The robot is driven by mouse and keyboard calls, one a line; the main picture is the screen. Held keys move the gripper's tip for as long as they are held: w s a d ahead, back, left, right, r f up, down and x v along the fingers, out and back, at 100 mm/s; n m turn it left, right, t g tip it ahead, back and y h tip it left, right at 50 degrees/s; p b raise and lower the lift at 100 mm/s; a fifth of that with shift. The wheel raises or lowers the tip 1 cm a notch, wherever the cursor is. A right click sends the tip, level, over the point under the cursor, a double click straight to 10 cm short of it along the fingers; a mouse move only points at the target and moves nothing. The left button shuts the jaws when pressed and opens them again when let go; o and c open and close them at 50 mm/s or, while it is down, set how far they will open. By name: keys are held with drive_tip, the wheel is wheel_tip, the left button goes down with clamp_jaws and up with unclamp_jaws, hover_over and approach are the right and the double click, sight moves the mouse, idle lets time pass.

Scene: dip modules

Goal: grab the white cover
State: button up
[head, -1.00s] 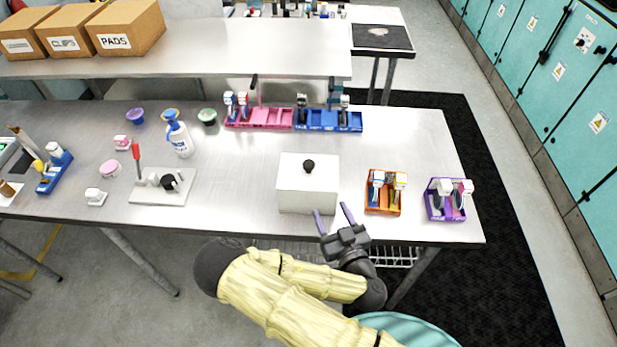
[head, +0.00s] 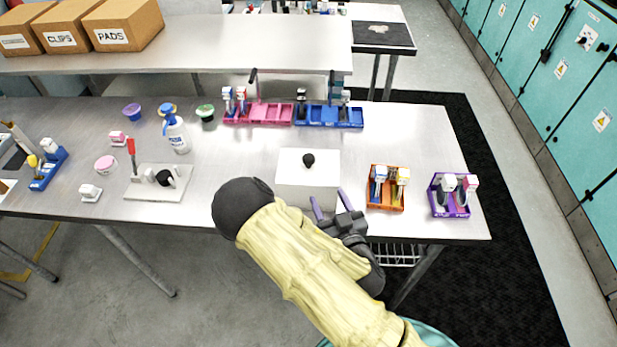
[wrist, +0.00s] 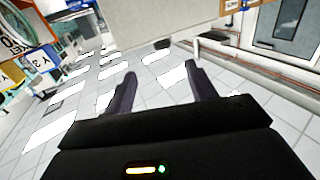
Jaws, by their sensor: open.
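The white cover (head: 307,180) is a box-like lid with a black round knob (head: 308,160) on top. It stands on the near part of the metal table. My gripper (head: 328,200) is open and empty, at the cover's near right side and below the knob's height, with its purple fingers pointing toward the cover. In the wrist view the two fingers (wrist: 158,92) are spread apart with nothing between them. A pale surface, likely the cover's side, fills the top of the wrist view. I cannot tell whether a finger touches the cover.
An orange tray (head: 386,207) and a purple tray (head: 464,214) with small items stand right of the cover. Pink (head: 273,122) and blue (head: 353,124) trays stand behind it. A white board with a red-handled tool (head: 158,194) lies to the left. Table between is clear.

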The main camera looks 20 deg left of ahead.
sight(312, 165)
drive_tip(key=b+x, duration=0.4)
drive_tip(key=b, duration=0.1)
drive_tip(key=shift+f, duration=0.15)
drive_tip(key=b, duration=0.2)
drive_tip(key=shift+w+a+b, duration=0.1)
drive_tip(key=shift+a+b, duration=0.1)
drive_tip(key=shift+b, duration=0.2)
drive_tip(key=b, duration=0.4)
drive_tip(key=shift+w, duration=0.2)
drive_tip(key=x, duration=0.2)
drive_tip(key=p+x, duration=0.1)
drive_tip(key=x, duration=0.1)
drive_tip(key=shift+w+a+r, duration=0.1)
drive_tip(key=shift+r, duration=0.15)
drive_tip(key=shift+w+a, duration=0.2)
drive_tip(key=shift+w, duration=0.05)
